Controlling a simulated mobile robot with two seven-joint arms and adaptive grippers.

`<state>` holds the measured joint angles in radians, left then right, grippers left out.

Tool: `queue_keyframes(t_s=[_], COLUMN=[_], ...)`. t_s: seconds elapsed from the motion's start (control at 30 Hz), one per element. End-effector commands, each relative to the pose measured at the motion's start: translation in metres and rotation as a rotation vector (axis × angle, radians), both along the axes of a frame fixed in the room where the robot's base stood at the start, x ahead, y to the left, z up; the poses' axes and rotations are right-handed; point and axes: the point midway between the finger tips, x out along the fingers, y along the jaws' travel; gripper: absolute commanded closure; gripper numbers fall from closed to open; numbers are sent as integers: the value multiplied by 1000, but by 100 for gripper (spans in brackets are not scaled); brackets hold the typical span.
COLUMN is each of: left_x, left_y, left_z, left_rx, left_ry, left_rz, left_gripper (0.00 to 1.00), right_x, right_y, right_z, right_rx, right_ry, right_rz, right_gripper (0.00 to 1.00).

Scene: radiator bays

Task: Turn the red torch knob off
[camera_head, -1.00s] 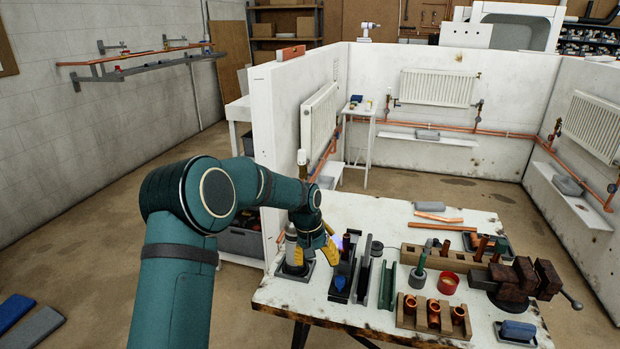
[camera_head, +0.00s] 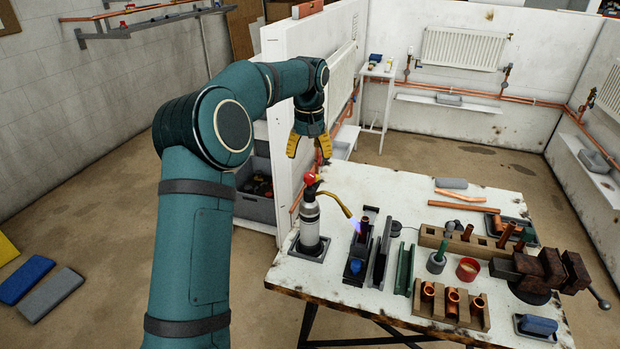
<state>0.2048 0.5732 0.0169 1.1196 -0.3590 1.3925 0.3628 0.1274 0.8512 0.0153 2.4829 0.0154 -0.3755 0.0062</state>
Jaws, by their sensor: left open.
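The torch (camera_head: 309,218) is a silver cylinder standing upright in a dark square base at the left end of the workbench. Its red knob (camera_head: 310,179) is on top, and a brass nozzle (camera_head: 335,202) curves out to the right. A bluish-purple flame (camera_head: 358,227) shows near the nozzle's tip. My left gripper (camera_head: 309,150), with yellow fingers, points down above the red knob. Its fingers are spread apart and empty, with a gap between them and the knob. My right gripper is out of view.
The workbench (camera_head: 385,185) holds channel blocks right of the torch, a wooden rack of copper fittings (camera_head: 450,305), a red tin (camera_head: 467,269) and a vise (camera_head: 545,270). A white partition wall (camera_head: 285,110) stands behind the torch.

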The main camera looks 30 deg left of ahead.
Motion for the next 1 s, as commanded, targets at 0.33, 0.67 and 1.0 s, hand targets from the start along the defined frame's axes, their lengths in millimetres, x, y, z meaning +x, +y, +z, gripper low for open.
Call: queue_keyframes(t_s=[0.33, 0.67, 1.0], left_x=[0, 0, 0], left_y=[0, 0, 0], left_z=[-61, -75, -74], left_rx=[-1, 0, 0], left_ry=[2, -1, -1], left_rz=[-1, -1, -1], left_gripper=[35, 35, 90], right_x=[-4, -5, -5], right_y=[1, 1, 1], right_z=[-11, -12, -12], right_rx=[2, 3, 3], right_ry=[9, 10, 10], right_rz=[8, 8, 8], right_gripper=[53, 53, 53])
